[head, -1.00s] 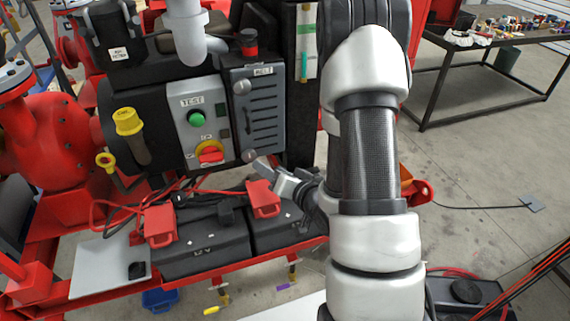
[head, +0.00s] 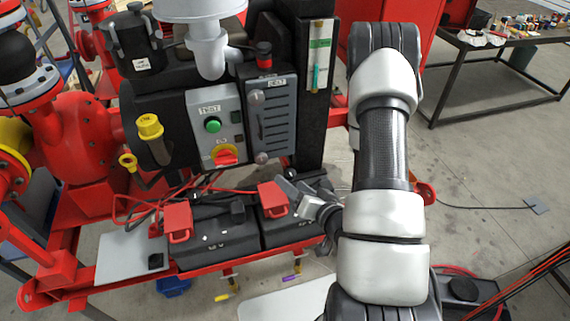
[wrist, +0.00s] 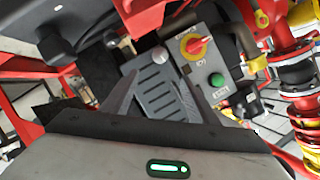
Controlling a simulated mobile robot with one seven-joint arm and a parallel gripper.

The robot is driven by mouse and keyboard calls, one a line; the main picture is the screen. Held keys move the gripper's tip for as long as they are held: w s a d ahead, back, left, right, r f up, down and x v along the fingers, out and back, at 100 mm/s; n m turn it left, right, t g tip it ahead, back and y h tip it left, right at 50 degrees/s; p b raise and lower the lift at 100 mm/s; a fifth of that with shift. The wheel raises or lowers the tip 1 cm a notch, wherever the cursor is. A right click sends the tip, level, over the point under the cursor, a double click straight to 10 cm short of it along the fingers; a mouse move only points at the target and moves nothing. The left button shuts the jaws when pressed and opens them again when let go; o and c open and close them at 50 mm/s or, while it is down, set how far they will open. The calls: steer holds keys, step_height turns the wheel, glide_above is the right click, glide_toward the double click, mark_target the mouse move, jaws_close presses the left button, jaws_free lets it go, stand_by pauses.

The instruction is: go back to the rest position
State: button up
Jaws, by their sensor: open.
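My gripper (head: 292,192) is at the end of my arm, in front of the skid. In the head view it appears just right of a red battery clamp (head: 273,200), and I cannot tell the gap between them. In the wrist view my gripper's two fingers (wrist: 168,100) stand apart with nothing held between them. Beyond them shows the grey ribbed cover (wrist: 160,92) of the control box. My forearm hides part of the scene on the right.
The control panel has a green button (head: 213,125) and a red-yellow rotary switch (head: 225,155). Two black batteries (head: 215,238) sit low on the red frame. A grey plate (head: 125,258) lies left of them. A workbench (head: 500,38) stands at back right, with open floor before it.

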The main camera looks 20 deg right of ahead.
steer(key=w+d+r+n+g+h, duration=0.2)
steer(key=r, duration=0.6)
steer(key=w+d+r+n+g+h, duration=0.1)
steer(key=r+n+g+h, duration=0.1)
steer(key=r, duration=0.6)
steer(key=s+a+r+g, duration=0.2)
steer(key=s+a+r, duration=0.2)
steer(key=s, duration=0.6)
steer(key=s+a+r+n+g, duration=0.1)
steer(key=s+a+r, duration=0.3)
steer(key=s+r, duration=0.4)
steer(key=shift+s+r+g+y, duration=0.3)
steer(key=shift+s+g, duration=0.4)
steer(key=shift+s, duration=0.3)
steer(key=shift+c, duration=0.4)
